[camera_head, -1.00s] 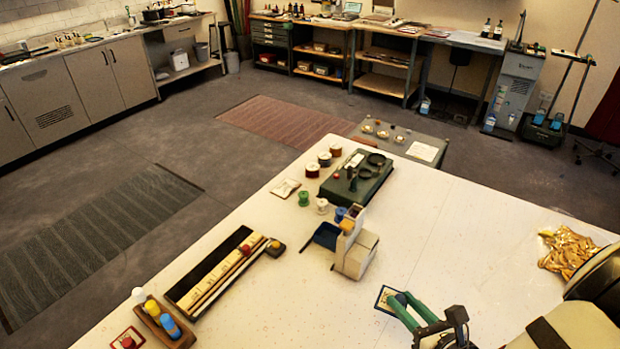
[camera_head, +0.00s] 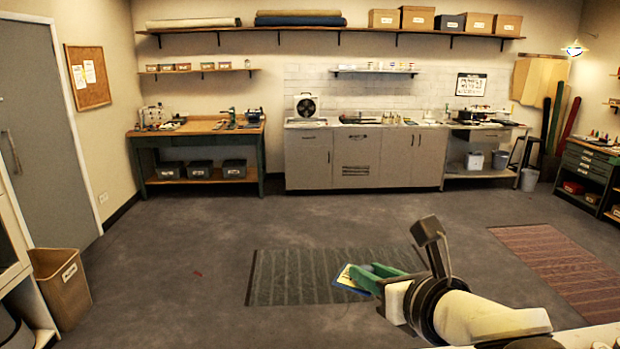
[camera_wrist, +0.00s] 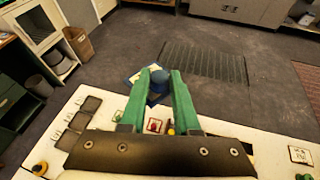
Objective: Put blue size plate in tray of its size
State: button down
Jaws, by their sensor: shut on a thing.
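My gripper (camera_head: 370,279) has green fingers and is shut on the blue size plate (camera_head: 349,281), a flat piece with a pale face. In the head view it is held out at the end of my arm, seen against the floor. In the wrist view, a blue rounded part (camera_wrist: 160,80) shows between the fingers, and the plate's blue and pale edge (camera_wrist: 132,74) shows beside the left fingertip. Three dark shallow trays with pale labels stand in a row on the white table at the left: far (camera_wrist: 91,103), middle (camera_wrist: 79,122) and near (camera_wrist: 68,140). Their labels are too small to read.
In the wrist view, a card with a red piece (camera_wrist: 155,125) and a yellow piece (camera_wrist: 171,130) lie below the fingers. Another small card (camera_wrist: 300,155) is at the right. The white table (camera_wrist: 225,125) ends just beyond, with open floor past it.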

jog(key=a, duration=0.2)
jog(key=shift+w+a+f+n+y, duration=0.1)
jog(key=shift+w+a+n+y, duration=0.1)
jog(key=shift+a+n+y, duration=0.15)
jog(key=a+f+n+g+y, duration=0.1)
jog(key=a+f+n, duration=0.1)
jog(key=a+f, duration=0.8)
jog(key=a+f+n+g+y, duration=0.1)
jog(key=a+f+y, duration=0.1)
jog(key=a+f, duration=0.9)
jog(key=a+f+n+g+y, duration=0.1)
jog(key=a+f+n+y, duration=0.1)
jog(key=a+f, duration=0.9)
jog(key=shift+s+f+n+g, duration=0.15)
jog(key=shift+f+n, duration=0.05)
jog(key=shift+f, duration=0.55)
jog(key=shift+s+f+n+g, duration=0.1)
jog(key=shift+f+n+g, duration=0.05)
jog(key=shift+f, duration=0.6)
notch_tip(320, 180, down, 4)
jog(key=shift+a+f, duration=0.1)
jog(key=shift+a, duration=0.05)
jog(key=shift+f, duration=0.1)
jog(key=c, duration=0.6)
grip_release()
jog(key=shift+c, duration=0.2)
